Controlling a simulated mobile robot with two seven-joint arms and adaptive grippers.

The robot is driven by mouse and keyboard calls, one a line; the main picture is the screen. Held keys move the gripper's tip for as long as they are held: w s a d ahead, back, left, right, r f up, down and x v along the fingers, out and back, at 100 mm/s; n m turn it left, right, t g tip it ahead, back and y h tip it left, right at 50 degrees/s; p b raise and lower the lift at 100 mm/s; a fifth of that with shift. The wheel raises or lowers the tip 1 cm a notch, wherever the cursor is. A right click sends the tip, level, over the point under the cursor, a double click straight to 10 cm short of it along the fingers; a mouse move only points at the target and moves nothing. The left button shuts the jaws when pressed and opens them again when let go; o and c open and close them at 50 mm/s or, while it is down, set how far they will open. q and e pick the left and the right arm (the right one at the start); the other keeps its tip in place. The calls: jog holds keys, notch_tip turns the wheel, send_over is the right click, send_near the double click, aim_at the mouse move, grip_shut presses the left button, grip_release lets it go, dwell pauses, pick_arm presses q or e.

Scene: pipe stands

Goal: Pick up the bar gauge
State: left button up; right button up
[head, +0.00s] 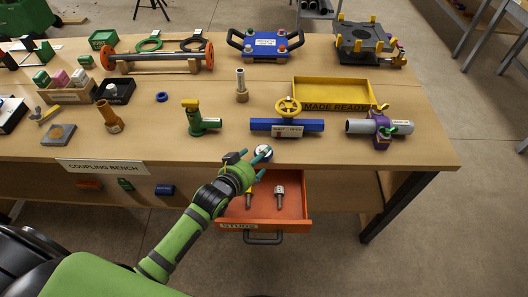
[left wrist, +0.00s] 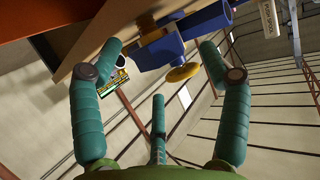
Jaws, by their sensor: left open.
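The bar gauge seems to be the small round item with a white face and dark rim (head: 264,151) at the bench's front edge, above the open drawer. My left gripper (head: 256,158) is open, its teal fingers close by the gauge at the bench edge. From the head view I cannot tell whether they touch it. In the left wrist view, the open fingers (left wrist: 160,60) are spread with nothing held between them. A small dark and white round shape (left wrist: 121,62) shows beside the left finger; I cannot tell if it is the gauge. My right gripper is not in view.
The orange drawer (head: 233,213) stands open below, holding two studs. Behind the gauge lies a blue valve pipe (head: 259,124) with a yellow handwheel, also in the left wrist view (left wrist: 160,52). A grey pipe (head: 360,126) with purple clamp and a yellow tray (head: 325,84) stand right.

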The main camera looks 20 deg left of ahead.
pick_arm(q)
jog(key=shift+x, duration=1.65)
jog(key=c, duration=1.3)
jog(key=shift+c, duration=0.8)
jog(key=shift+r, duration=0.15)
